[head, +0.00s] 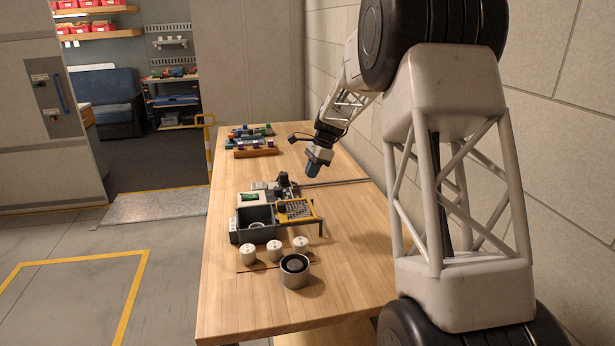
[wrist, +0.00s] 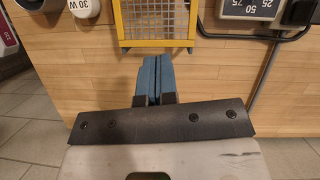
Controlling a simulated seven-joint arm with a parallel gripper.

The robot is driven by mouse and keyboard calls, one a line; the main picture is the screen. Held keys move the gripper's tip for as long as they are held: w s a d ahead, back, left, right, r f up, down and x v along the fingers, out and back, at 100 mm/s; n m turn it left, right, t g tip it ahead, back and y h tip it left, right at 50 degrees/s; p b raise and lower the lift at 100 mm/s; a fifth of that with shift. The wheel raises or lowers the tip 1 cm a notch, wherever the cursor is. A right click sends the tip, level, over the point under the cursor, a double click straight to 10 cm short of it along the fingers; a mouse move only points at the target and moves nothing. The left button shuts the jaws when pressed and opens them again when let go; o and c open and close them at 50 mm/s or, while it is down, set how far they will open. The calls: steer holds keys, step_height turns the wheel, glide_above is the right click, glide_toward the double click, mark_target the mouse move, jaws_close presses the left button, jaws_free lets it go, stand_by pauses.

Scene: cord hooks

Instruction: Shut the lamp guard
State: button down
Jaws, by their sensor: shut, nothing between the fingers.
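The lamp guard (head: 297,210) is a yellow frame with a wire mesh. In the head view it stands out to the right of a dark grey open-topped box (head: 241,238), leaving the box's top uncovered. A pale round part (head: 257,225) shows inside the box. The guard also shows at the top of the wrist view (wrist: 155,41), its lower yellow bar just beyond my fingertips. My gripper (head: 313,170) is above the table, behind and right of the guard. Its blue fingers (wrist: 167,62) are together and empty; whether they touch the guard is unclear.
Several white cylinders (head: 274,254), one marked 30 W in the wrist view (wrist: 83,8), and a metal pot (head: 295,270) stand in front. A dial unit (wrist: 248,9) with a dark cable is nearby. Coloured items (head: 254,143) lie at the back.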

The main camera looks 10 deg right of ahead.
glide_toward(286, 210)
steer(key=f, duration=0.1)
steer(key=d+f, duration=0.1)
steer(key=f, duration=0.1)
steer(key=w+d+f, duration=0.1)
steer(key=f, duration=0.1)
steer(key=shift+f, duration=0.1)
steer(key=shift+s+a, duration=0.1)
steer(key=shift+a, duration=0.55)
steer(key=shift+s+a, duration=0.15)
steer(key=shift+a, duration=1)
steer(key=a, duration=1.4)
steer(key=shift+a, duration=0.25)
steer(key=shift+d, duration=0.1)
